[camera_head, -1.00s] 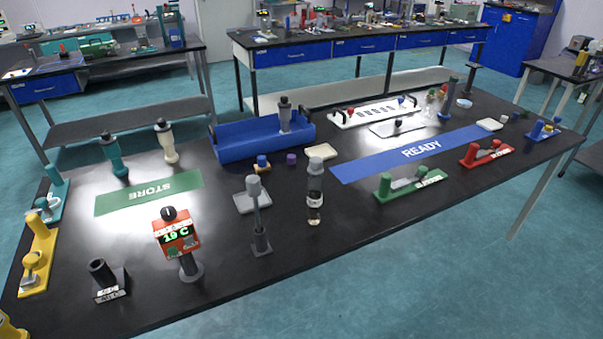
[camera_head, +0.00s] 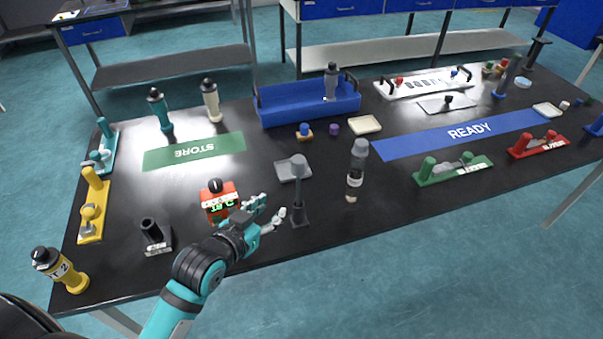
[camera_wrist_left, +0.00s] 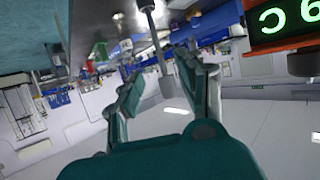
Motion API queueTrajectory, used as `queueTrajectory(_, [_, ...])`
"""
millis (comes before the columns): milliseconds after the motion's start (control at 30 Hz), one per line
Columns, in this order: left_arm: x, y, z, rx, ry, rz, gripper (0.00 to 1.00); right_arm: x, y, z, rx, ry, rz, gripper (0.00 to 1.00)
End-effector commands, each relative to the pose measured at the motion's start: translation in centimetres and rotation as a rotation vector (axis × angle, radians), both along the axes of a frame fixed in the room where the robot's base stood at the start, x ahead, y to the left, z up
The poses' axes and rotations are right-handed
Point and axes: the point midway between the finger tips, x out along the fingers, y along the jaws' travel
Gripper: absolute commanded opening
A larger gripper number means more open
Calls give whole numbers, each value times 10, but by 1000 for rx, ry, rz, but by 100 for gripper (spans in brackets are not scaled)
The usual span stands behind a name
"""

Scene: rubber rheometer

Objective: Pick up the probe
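The probe (camera_head: 299,180) is a grey rod with a thicker cylindrical head, upright in a small dark stand (camera_head: 299,214) near the table's front edge. My left gripper (camera_head: 272,209) is open and empty, just left of the probe, with its fingers pointing toward it. In the left wrist view the picture is upside down; the probe's grey head (camera_wrist_left: 167,84) shows between and beyond the open fingers (camera_wrist_left: 160,68). I see no contact with it. My right gripper is out of view.
The red display unit (camera_head: 219,203) stands close behind my left gripper. A dark holder (camera_head: 154,236) is at left. The table's front edge is close.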

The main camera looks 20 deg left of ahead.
Motion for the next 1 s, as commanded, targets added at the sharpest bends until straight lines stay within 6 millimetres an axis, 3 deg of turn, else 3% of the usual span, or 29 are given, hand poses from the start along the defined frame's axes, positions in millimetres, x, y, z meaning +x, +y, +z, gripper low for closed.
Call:
queueTrajectory(300, [63,-13,-23,-1,0,0,38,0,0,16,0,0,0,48])
queueTrajectory(1000, [128,-29,-50,0,0,0,38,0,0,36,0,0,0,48])
